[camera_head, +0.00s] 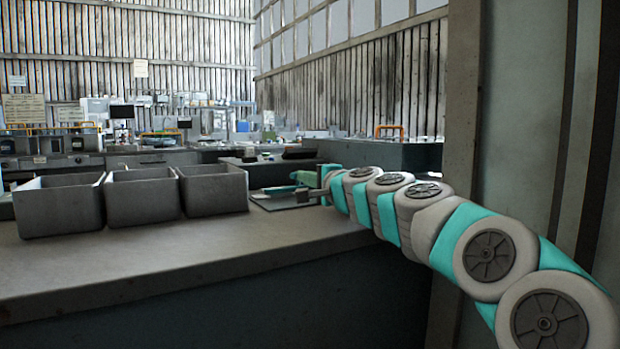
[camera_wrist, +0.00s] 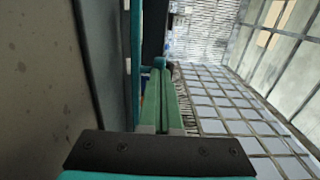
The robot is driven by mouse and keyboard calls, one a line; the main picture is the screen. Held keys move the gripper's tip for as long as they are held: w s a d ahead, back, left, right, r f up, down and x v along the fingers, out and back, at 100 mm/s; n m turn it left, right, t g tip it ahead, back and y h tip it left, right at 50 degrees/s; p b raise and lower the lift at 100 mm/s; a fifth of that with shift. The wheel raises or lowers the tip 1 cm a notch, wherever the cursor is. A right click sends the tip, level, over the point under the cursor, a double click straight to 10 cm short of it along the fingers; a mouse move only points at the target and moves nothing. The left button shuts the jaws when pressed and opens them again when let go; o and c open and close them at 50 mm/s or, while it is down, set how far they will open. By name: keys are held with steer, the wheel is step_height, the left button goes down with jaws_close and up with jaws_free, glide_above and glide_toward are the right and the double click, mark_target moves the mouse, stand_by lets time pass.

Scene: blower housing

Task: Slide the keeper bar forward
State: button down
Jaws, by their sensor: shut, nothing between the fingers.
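My gripper (camera_wrist: 160,72) points away in the wrist view, with its long green fingers together and nothing visible between them. A flat piece with a teal edge (camera_wrist: 135,60) runs close along the left of the fingers; I cannot tell whether they touch it. In the head view, my arm reaches in from the right to a low grey plate (camera_head: 275,203) on the bench. A small teal and dark part (camera_head: 280,189) lies on this plate, just left of my gripper. I cannot pick out the keeper bar with certainty in either view.
Several open grey bins, one of them here (camera_head: 141,200), stand in a row on the bench left of the plate. The bench top (camera_head: 190,262) is clear in front of them. A large pillar (camera_head: 462,120) stands close on the right, behind my arm.

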steer(key=shift+r, duration=0.15)
steer(key=v, duration=1.4)
steer(key=shift+b, duration=0.4)
